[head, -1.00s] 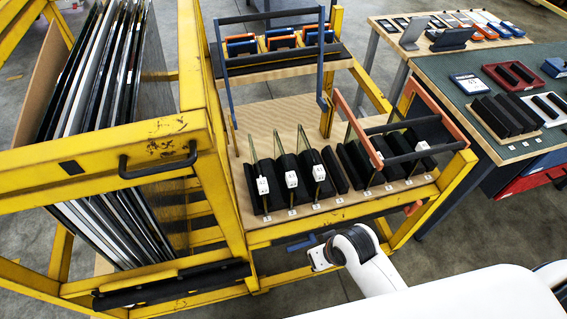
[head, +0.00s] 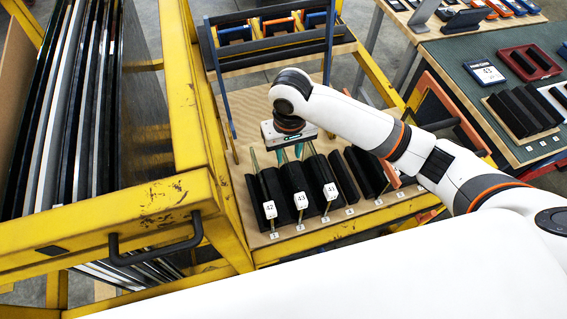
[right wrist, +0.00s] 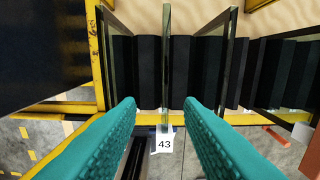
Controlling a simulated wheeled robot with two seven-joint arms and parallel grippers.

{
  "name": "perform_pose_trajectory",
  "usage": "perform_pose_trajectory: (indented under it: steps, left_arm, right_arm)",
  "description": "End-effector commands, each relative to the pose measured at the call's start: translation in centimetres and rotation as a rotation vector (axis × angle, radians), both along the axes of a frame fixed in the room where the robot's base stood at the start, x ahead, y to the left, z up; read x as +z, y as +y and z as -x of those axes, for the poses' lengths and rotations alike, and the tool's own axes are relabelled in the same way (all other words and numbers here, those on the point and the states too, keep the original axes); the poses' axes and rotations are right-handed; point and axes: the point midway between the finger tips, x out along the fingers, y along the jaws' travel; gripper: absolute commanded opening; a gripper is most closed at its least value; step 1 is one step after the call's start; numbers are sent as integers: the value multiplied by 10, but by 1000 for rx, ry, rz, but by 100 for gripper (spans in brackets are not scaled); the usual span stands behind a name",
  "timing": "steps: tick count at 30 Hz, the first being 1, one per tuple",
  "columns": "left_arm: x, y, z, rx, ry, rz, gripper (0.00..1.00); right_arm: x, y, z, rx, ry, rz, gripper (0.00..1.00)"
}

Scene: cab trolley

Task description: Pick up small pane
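Three small glass panes stand upright in black slotted holders on the trolley shelf, each with a white tag in front. In the right wrist view, the middle pane (right wrist: 166,60) stands between my teal fingers, above a tag reading 43 (right wrist: 164,144). The other panes stand to its left (right wrist: 106,65) and right (right wrist: 237,65). My right gripper (head: 290,152) is over the rack from above. It is open, and the right wrist view shows a gap between each finger (right wrist: 163,115) and the middle pane. My left gripper is in neither current view.
Large panes (head: 75,110) fill the yellow-framed rack at left, which has a black handle (head: 155,250). Blue upright bars (head: 220,85) stand behind the gripper. Several empty black slots (head: 362,172) lie to the right. A green-topped table (head: 450,60) is at far right.

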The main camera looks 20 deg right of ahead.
Motion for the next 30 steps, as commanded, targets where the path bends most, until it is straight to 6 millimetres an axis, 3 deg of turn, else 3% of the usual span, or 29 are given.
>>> perform_pose_trajectory:
  steps: [2, 4, 9, 13, 17, 23, 30]
  left_arm:
    - [1, 0, -8, 0, -10, 0, 40]
    - [3, 0, -3, 0, -4, 0, 40]
    - [6, 2, 35, 0, 51, -4, 40]
    - [7, 3, 53, 0, 78, -6, 40]
    - [8, 2, 45, -1, 66, -5, 40]
    - [20, 0, 12, -1, 16, 1, 40]
    - [21, 0, 19, -2, 26, -1, 40]
  right_arm:
    - [-3, -2, -1, -7, 6, 8, 34]
    - [-12, -3, -1, -10, 9, 9, 34]
    - [-43, -3, 0, -8, 8, 8, 34]
    - [-59, -2, -1, -8, 4, 7, 34]
    - [-68, -3, -1, -7, 4, 6, 34]
    - [-92, -7, -3, -8, 6, 8, 34]
    - [-118, -8, -4, -5, 2, 7, 34]
